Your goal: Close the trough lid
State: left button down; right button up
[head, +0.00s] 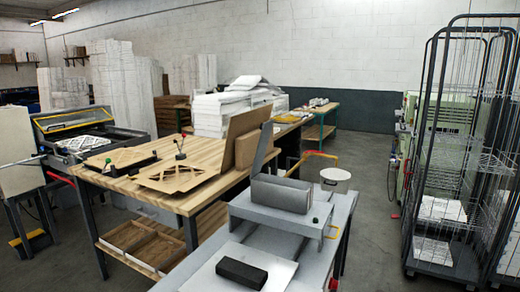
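The grey trough (282,194) stands on a raised light-grey stand (262,214) on the grey table, right of centre. Its lid (263,150) appears as a tall thin grey panel standing up at the trough's left end, tilted slightly. The lid is open. The inside of the trough cannot be made out. Neither of my grippers is in view, and nothing touches the trough or the lid.
A black block (241,273) lies on a pale sheet on the near grey table (312,262). A wooden workbench (190,196) with cardboard pieces stands to the left. A white bucket (335,179) is behind the trough. Tall wire cages (455,150) stand at right; the floor between is clear.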

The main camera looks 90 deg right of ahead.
aim_at(265, 128)
jog(key=i+l+z, duration=0.15)
jog(key=z, duration=0.3)
jog(key=i+z, duration=0.35)
jog(key=z, duration=0.15)
jog(key=i+j+z, duration=0.1)
jog(key=i+z, duration=0.2)
jog(key=z, duration=0.15)
jog(key=i+j+z, duration=0.15)
jog(key=z, duration=0.3)
jog(key=i+j+z, duration=0.25)
jog(key=z, duration=0.2)
jog(key=i, duration=0.05)
